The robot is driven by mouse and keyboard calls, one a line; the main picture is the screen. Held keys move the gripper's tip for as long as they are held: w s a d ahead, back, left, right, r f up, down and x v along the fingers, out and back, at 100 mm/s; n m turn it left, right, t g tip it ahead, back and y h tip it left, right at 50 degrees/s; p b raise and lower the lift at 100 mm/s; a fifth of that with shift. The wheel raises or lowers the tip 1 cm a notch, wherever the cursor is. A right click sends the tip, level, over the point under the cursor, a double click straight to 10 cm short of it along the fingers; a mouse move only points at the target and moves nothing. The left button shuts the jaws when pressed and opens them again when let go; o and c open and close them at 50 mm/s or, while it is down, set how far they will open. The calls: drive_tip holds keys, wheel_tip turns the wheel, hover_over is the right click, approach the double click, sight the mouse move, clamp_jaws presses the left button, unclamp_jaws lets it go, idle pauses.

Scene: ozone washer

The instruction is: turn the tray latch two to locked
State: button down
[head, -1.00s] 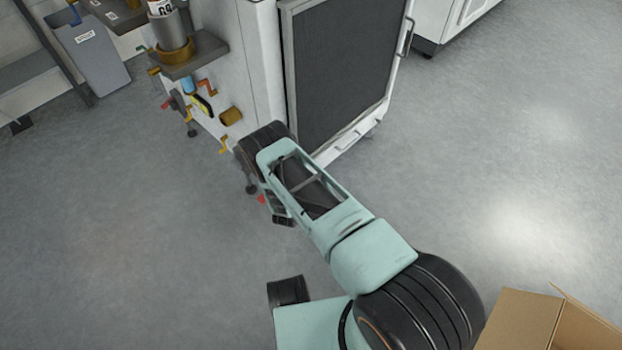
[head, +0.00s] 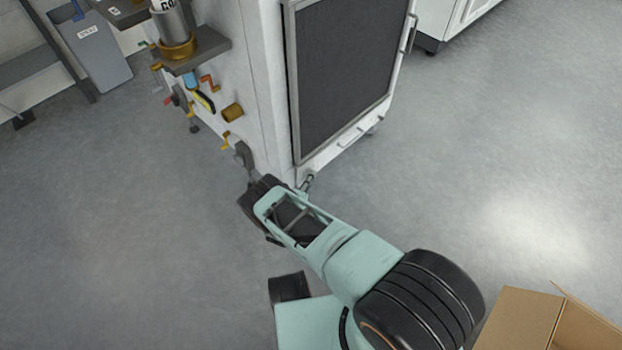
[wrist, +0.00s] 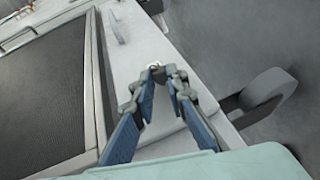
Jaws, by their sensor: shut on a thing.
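In the wrist view my gripper (wrist: 161,72) has its two blue-padded fingers close together at the edge of the white machine's front frame. A small pale metal piece (wrist: 155,65), apparently the tray latch, sits between the fingertips, and the gripper is shut on it. Most of the latch is hidden by the fingers, and its turn position cannot be read. In the head view my arm reaches to the lower front corner of the washer (head: 262,100), and its dark end hides most of the contact.
The dark front panel (head: 345,75) is beside the gripper. Pipe fittings and a yellow-black handle (head: 204,100) stick out of the washer's left side. A caster wheel (wrist: 268,88) is at right in the wrist view. An open cardboard box (head: 520,315) stands at bottom right.

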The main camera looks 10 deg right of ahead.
drive_tip(key=shift+d, duration=0.2)
drive_tip(key=c, duration=1.9)
unclamp_jaws()
drive_tip(key=shift+a, duration=0.1)
drive_tip(key=v, duration=1.2)
